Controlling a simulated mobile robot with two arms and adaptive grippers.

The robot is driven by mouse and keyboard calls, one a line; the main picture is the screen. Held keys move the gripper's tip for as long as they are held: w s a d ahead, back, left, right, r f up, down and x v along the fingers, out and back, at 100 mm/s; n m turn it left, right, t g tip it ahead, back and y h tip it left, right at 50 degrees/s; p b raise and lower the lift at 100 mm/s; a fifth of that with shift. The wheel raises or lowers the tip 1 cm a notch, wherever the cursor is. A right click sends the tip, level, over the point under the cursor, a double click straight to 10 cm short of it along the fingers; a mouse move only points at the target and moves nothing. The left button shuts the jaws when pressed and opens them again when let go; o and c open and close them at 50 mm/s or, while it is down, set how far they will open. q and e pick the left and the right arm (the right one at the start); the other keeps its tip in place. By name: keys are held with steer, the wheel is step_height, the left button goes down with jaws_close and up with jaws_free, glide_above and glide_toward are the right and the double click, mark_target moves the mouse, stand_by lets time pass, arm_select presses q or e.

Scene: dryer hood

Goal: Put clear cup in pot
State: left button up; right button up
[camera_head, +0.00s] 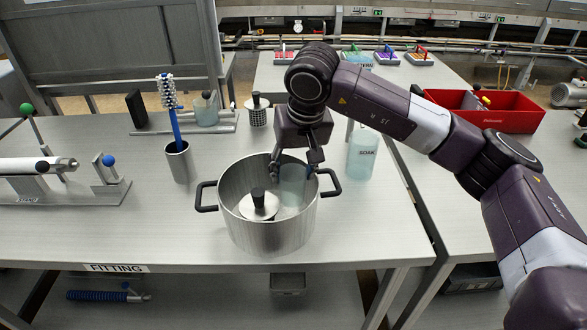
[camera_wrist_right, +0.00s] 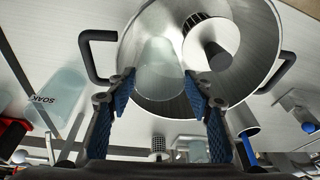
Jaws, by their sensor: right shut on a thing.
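The pot (camera_head: 270,238) is a wide steel vessel with two black side handles, standing on the table near its front edge. The clear cup (camera_head: 293,187) is a pale, see-through tumbler at the right side inside the pot's opening. My right gripper (camera_head: 294,170) reaches down from above and is shut on the cup, one finger on each side. In the right wrist view the cup (camera_wrist_right: 158,66) lies between the blue finger pads, over the pot's interior (camera_wrist_right: 240,50). Whether the cup touches the pot's floor cannot be told. My left gripper is not in view.
A metal piece with a black knob (camera_head: 258,207) is inside the pot, left of the cup. A SOAK container (camera_head: 361,155) stands behind right. A brush holder (camera_head: 179,163) stands left, and a red bin (camera_head: 512,112) at the back right. The table's front right is clear.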

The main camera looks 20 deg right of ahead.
steer(key=shift+f, duration=0.15)
stand_by(0.3)
steer(key=shift+f+b, duration=1.35)
steer(key=shift+f, duration=0.2)
steer(key=o, duration=1.2)
steer(key=shift+a, duration=0.1)
steer(key=shift+o, duration=0.2)
steer(key=v, duration=1.2)
